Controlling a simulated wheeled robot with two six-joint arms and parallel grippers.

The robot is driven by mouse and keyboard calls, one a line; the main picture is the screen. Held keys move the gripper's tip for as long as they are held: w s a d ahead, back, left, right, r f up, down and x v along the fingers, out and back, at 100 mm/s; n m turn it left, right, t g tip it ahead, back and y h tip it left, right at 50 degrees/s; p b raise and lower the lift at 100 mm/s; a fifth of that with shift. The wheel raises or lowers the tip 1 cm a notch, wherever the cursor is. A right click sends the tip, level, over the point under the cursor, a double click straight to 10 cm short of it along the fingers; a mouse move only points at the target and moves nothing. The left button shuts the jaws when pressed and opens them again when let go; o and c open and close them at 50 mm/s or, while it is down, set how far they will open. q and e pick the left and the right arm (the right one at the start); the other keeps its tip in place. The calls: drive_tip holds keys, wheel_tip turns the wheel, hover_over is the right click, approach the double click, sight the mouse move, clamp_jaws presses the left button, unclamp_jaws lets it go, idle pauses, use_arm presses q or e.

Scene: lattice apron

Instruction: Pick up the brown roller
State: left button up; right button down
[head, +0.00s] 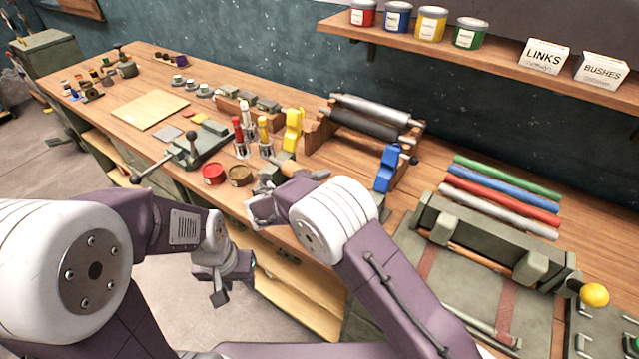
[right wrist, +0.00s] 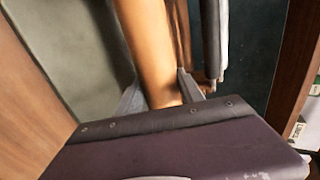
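The brown roller (right wrist: 148,45) fills the upper middle of the right wrist view. In the head view a tan rod (head: 312,174), apparently the same roller, shows just behind my right wrist, above the bench. My right gripper (right wrist: 164,94) has one grey finger on each side of the roller, both seeming to touch it. The palm hides the roller's lower end in the wrist view. My left gripper (head: 230,281) hangs in front of the bench, fingers apart and empty, away from the roller.
A stand with grey rollers (head: 372,115) is behind my right gripper. Red (head: 213,173) and brown tins stand left of it. Blue (head: 386,168) and yellow (head: 293,130) pieces stand near the stand. Coloured rods (head: 505,190) and a press (head: 490,240) occupy the right.

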drive_tip(key=shift+w+d+f, duration=0.1)
idle(0.3)
wheel_tip(320, 180, up, 4)
drive_tip(key=shift+w+d+r, duration=0.15)
drive_tip(key=shift+r, duration=0.05)
drive_tip(key=s+d+r, duration=0.6)
drive_tip(key=s+d, duration=0.1)
drive_tip(key=d, duration=0.1)
drive_tip(key=shift+s+d+r, duration=0.3)
drive_tip(key=shift+d, duration=0.1)
